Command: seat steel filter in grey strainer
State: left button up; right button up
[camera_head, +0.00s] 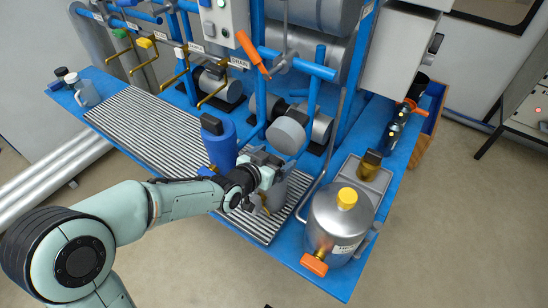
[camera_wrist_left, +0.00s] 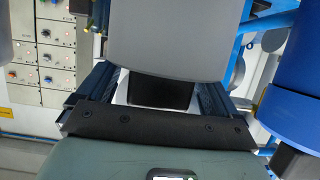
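My left gripper (camera_head: 265,168) is over the blue bench's front part, right of a blue canister with a black top (camera_head: 220,148). In the left wrist view a large smooth grey body (camera_wrist_left: 170,40) fills the space beyond the fingers (camera_wrist_left: 155,92). A black block (camera_wrist_left: 160,92) shows between them; I cannot tell whether they touch it. The blue canister (camera_wrist_left: 295,80) is at the right there. I cannot make out the steel filter.
A steel tank with a yellow cap (camera_head: 335,225) stands at the bench's right front. A slatted grating (camera_head: 150,125) lies to the left. Blue pipes and an orange-handled valve (camera_head: 253,55) rise behind. Bottles (camera_head: 85,92) stand at the far left.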

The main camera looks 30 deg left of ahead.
pick_arm(q)
jog(key=p+v, duration=0.3)
jog(key=v, duration=1)
jog(key=shift+s, duration=0.25)
pick_arm(e)
jog(key=s+a+r+g, duration=0.1)
jog(key=s+a+r, duration=0.1)
jog(key=s+r, duration=0.1)
jog(key=shift+s+r+y, duration=0.25)
jog(key=shift+s+y, duration=0.15)
jog(key=shift+s, duration=0.4)
jog(key=shift+a, duration=0.1)
